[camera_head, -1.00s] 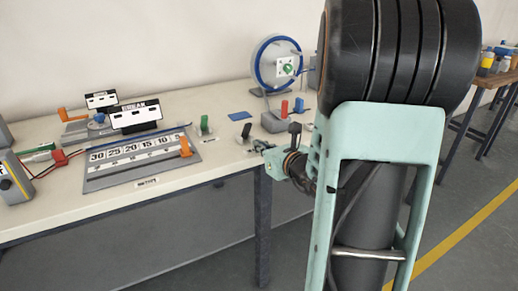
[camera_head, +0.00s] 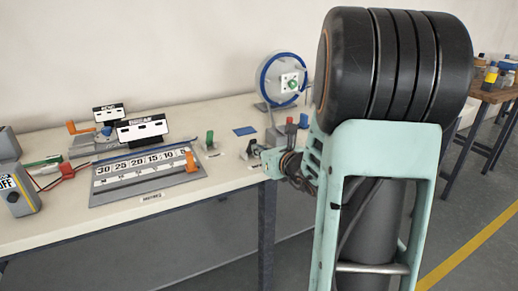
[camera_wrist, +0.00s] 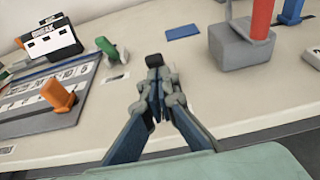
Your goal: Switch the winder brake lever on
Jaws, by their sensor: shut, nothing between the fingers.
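A short lever with a black handle (camera_wrist: 154,60) stands near the table's front edge; it also shows in the head view (camera_head: 250,147). My gripper (camera_wrist: 160,84) is shut and empty, its fingertips right at the near side of this black handle. I cannot tell whether they touch. The gripper also shows in the head view (camera_head: 258,152), and its fingers partly hide the lever's base. A green-handled lever (camera_head: 210,138) stands to the left. The winder wheel with a blue rim (camera_head: 284,78) stands behind. No readable label shows which lever is the winder brake.
A grey block with a red lever (camera_wrist: 262,18) stands right of my gripper, with a blue lever (camera_wrist: 291,10) beside it. A flat blue pad (camera_wrist: 183,33) lies behind. An orange slider (camera_wrist: 58,95) on a numbered scale plate (camera_head: 120,190) is to the left.

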